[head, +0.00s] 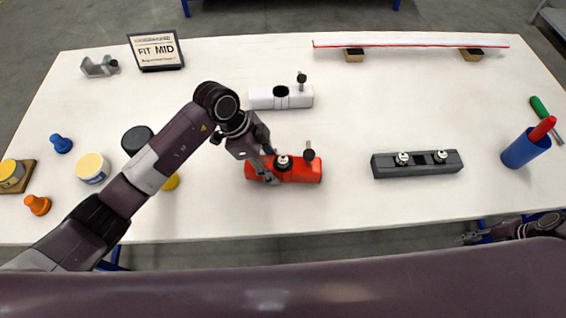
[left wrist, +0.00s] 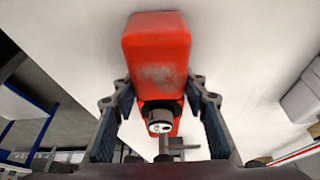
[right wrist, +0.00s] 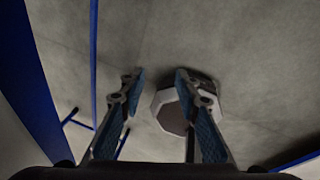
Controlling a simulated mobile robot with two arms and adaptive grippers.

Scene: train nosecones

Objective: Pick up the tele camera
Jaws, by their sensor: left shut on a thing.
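The red block (head: 305,171) lies on the white table, with a short black cylinder with a silver top (head: 283,161) and a black-knobbed post (head: 309,151) standing on it. My left gripper (head: 268,168) is at the block's left part. In the left wrist view its fingers (left wrist: 157,88) are on either side of the red block (left wrist: 157,50), shut on it, and the black cylinder (left wrist: 159,117) shows between them. Similar silver-topped fittings (head: 403,158) sit on a dark grey block. No label shows which is the tele camera. My right gripper (right wrist: 158,82) is open and empty, off the table.
A white block (head: 268,98) lies behind the red one, the dark grey block (head: 417,168) to its right. A sign (head: 156,51) reads "FIT MID". A blue cup (head: 525,150) holds a red-handled tool. Jars and pegs stand at left.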

